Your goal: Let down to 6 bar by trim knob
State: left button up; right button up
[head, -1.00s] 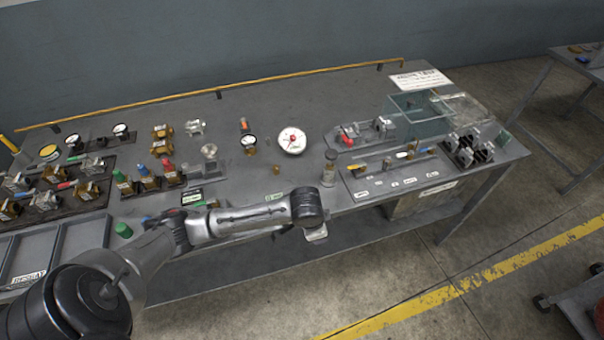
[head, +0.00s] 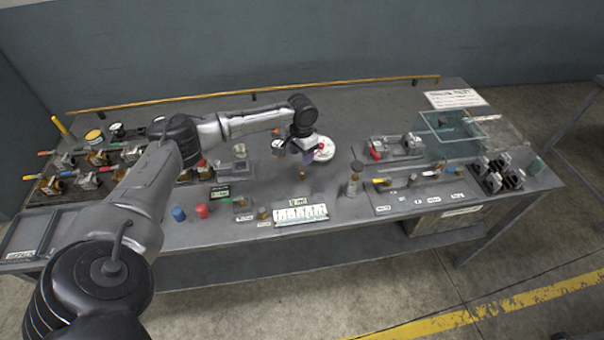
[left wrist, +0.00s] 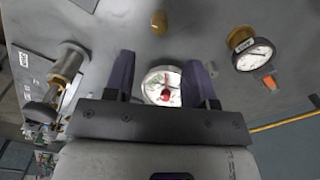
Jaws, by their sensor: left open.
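My left gripper (head: 308,152) is open and empty, pointing down over the bench. In the left wrist view its two purple fingers (left wrist: 160,85) stand apart, with a large white dial gauge (left wrist: 157,79) visible between them. The gauge has a red centre; its reading is too small to tell. In the head view the gauge (head: 325,152) is partly hidden by the gripper. A small brass knob (head: 302,174) stands on the bench in front of it and also shows at the top of the left wrist view (left wrist: 159,20). I cannot tell whether it is the trim knob. My right gripper is out of view.
A smaller gauge (left wrist: 254,55) on a brass fitting is beside the large one. A white labelled panel (head: 300,215) lies at the front edge. A fixture with a red handle (head: 395,148) and a clear box (head: 450,135) stand right. Several valves crowd the left.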

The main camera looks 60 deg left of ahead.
aim_at(302, 172)
pick_arm(q)
notch_tip(302, 172, down, 8)
jog(key=shift+d+f+b, duration=0.1)
jog(key=shift+f+b, duration=0.1)
jog(key=shift+b, duration=0.45)
jog(key=shift+f, duration=0.65)
jog(key=shift+c, duration=0.2)
